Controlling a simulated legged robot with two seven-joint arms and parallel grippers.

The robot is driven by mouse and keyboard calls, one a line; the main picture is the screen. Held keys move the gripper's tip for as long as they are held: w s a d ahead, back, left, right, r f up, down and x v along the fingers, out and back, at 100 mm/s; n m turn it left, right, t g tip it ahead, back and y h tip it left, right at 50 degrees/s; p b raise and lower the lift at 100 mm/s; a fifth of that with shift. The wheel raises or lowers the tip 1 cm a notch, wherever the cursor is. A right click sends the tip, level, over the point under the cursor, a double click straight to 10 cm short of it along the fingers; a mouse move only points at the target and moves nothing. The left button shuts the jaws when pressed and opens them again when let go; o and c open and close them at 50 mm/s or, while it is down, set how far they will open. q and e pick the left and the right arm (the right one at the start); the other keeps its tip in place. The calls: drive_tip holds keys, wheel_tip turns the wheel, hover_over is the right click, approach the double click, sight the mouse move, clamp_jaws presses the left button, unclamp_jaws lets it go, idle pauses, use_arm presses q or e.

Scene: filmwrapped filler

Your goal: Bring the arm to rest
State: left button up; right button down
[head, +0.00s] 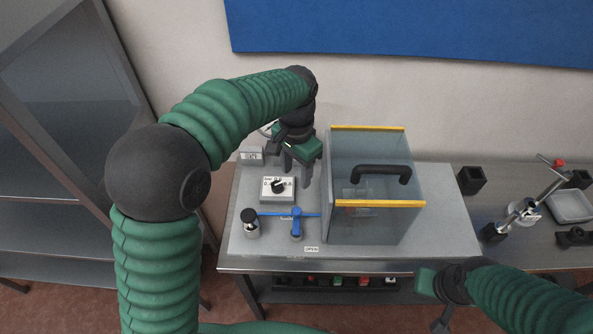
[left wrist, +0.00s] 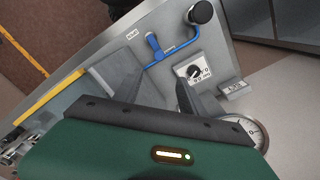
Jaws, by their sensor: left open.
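My left gripper (head: 297,168) hangs pointing down above the back of the grey machine top, just left of the clear box. Its jaws are open with nothing between them; the left wrist view shows the two fingers (left wrist: 148,90) apart. Below and in front of it is a white panel with a black rotary knob (head: 278,186); the knob also shows in the left wrist view (left wrist: 193,71).
The clear box (head: 375,225) has yellow edges and a black handle (head: 381,171). A blue lever (head: 296,224) and a black-topped post (head: 250,222) stand at the front left. A round gauge (left wrist: 246,132) is behind. A metal stand (head: 525,209) and tray (head: 571,206) are at right.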

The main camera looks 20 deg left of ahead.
use_arm(q)
drive_tip(key=shift+s, duration=0.1)
idle(0.3)
drive_tip(key=s+a+f+n+t, duration=0.1)
drive_tip(key=s+a+f+n, duration=0.1)
drive_tip(key=s+f, duration=0.3)
drive_tip(key=s+a+f+n+t+b, duration=0.1)
drive_tip(key=s+f, duration=0.4)
drive_tip(key=s, duration=0.5)
drive_tip(key=a+n, duration=0.1)
drive_tip(key=n, duration=0.1)
drive_tip(key=shift+s+a+f+n+t, duration=0.2)
drive_tip(key=shift+s+a+n+t, duration=0.05)
drive_tip(key=shift+s+n+t, duration=0.1)
